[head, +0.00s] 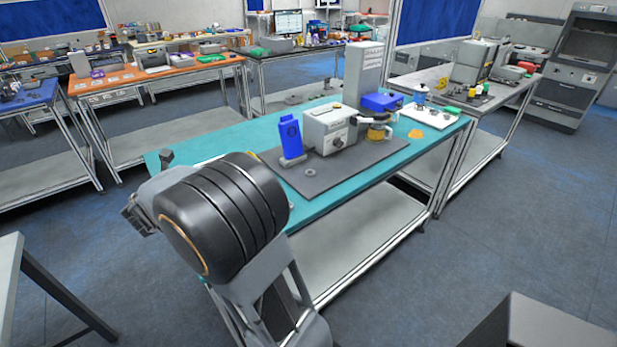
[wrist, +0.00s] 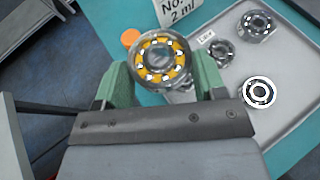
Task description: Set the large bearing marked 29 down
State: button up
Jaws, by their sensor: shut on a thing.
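In the wrist view my gripper (wrist: 160,85) is shut on a large bearing (wrist: 160,40). The bearing has a metal ring, a yellow-orange cage and shiny balls, and it sits between the two green fingertips. No number can be read on it. The held bearing is over the teal table, to the left of a grey tray (wrist: 285,118). In the head view my own arm fills the front left, and the bearing cannot be made out.
The tray holds a large bearing (wrist: 257,25), a darker one (wrist: 222,51) and a bright ring-shaped one (wrist: 259,93). A white sign (wrist: 187,12) and an orange disc (wrist: 130,38) are nearby. The head view shows a teal table (head: 222,139) with a grey machine (head: 331,128).

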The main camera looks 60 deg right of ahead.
aim_at(305, 176)
jog(key=s+d+r+m+g+b, duration=0.2)
jog(key=s+d+m+g, duration=0.5)
jog(key=d, duration=0.3)
jog(key=s+d+r+m+g+h+b, duration=0.1)
jog(key=s+d+r+m+g+b, duration=0.1)
jog(key=s+d+m+g, duration=0.5)
jog(key=s+d+g+b, duration=0.1)
jog(key=d+g, duration=0.1)
jog(key=d, duration=0.1)
jog(key=shift+d+r+m+b, duration=0.2)
jog(key=shift+r+m+b, duration=0.05)
jog(key=shift+m+b, duration=0.15)
jog(key=d+f, duration=0.3)
jog(key=d, duration=0.1)
jog(key=s+d+f, duration=0.1)
jog(key=d+f, duration=0.3)
jog(key=d, duration=0.1)
jog(key=d+f, duration=0.4)
jog(key=shift+s+d+f+b, duration=0.1)
jog(key=shift+s+d+b, duration=0.1)
jog(key=shift+d+b, duration=0.15)
jog(key=shift+d+f, duration=0.1)
jog(key=shift+f, duration=0.6)
jog(key=o, duration=1.1)
